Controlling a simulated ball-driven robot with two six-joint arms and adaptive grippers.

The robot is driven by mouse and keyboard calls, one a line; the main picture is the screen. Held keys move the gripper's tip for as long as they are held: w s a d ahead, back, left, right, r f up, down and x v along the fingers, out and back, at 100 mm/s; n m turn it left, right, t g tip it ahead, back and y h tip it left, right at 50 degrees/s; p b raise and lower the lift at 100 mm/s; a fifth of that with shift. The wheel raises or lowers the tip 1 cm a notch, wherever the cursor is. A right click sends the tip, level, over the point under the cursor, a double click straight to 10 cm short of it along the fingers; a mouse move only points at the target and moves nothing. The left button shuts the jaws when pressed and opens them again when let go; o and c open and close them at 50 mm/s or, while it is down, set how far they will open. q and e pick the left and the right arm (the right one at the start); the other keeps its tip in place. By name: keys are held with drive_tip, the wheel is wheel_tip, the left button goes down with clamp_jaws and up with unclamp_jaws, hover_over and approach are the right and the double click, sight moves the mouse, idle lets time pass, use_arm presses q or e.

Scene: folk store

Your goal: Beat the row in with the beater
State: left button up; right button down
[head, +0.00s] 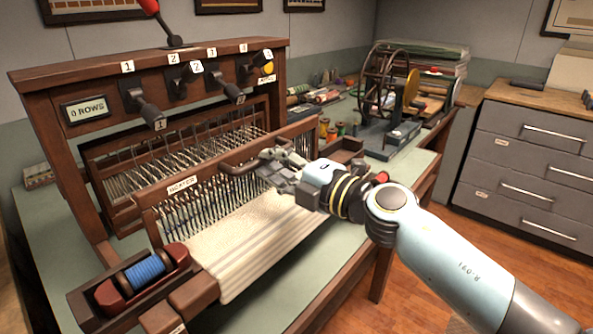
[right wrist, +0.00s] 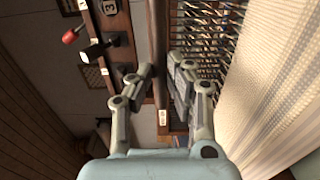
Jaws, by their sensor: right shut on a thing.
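The beater (head: 165,198) is a brown wooden frame with a label and a comb of thin metal teeth, standing across the loom in the head view. A curved wooden handle (head: 232,166) sits on its top rail. My right gripper (head: 268,168) is shut on the handle's right part, its fingers covering some of it. In the right wrist view the fingers (right wrist: 161,72) sit on both sides of a dark wooden bar (right wrist: 158,35). White cloth (head: 258,240) with ridges lies in front of the beater. My left gripper is not in view.
The loom's upper frame (head: 200,62) carries several dark levers and a sign reading 0 rows (head: 88,109). A shuttle with blue yarn (head: 144,271) lies in a tray at the front left. A spoked wheel (head: 388,80) stands behind on the green table, right of the loom.

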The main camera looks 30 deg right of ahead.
drive_tip(key=v, duration=0.5)
idle(0.8)
drive_tip(key=c, duration=2)
unclamp_jaws()
drive_tip(key=o, duration=1.1)
drive_tip(key=shift+s, duration=0.1)
drive_tip(key=b+v, duration=0.4)
drive_tip(key=v, duration=0.3)
drive_tip(key=shift+s+d, duration=0.2)
drive_tip(key=shift+s, duration=0.15)
